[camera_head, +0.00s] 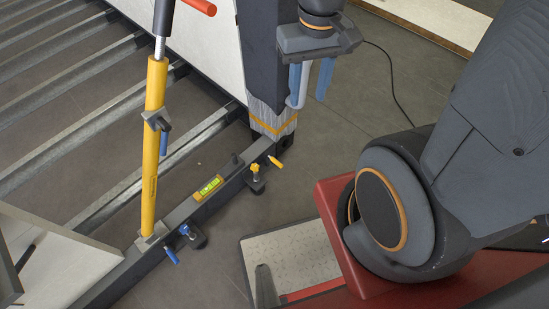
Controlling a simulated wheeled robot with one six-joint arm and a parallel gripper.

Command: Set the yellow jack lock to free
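A small yellow lever (276,162), which looks like the yellow jack lock, sticks out from the side of the dark beam near the corner post. Beside it, a yellow knob (255,169) tops a small jack with a dark foot. I cannot tell from this view which lock position the lever is in. My gripper (311,100) hangs fingers down, above and to the right of the lever, apart from it. Its blue fingers stand apart with a gap between them. A pale piece shows by the left finger; I cannot tell what it is.
The dark beam (215,200) carries a spirit level (208,188), a blue knob (184,230) and a blue lever (171,256). A tall yellow prop (152,150) rises at its left. The corner post (272,60) stands just left of my gripper.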

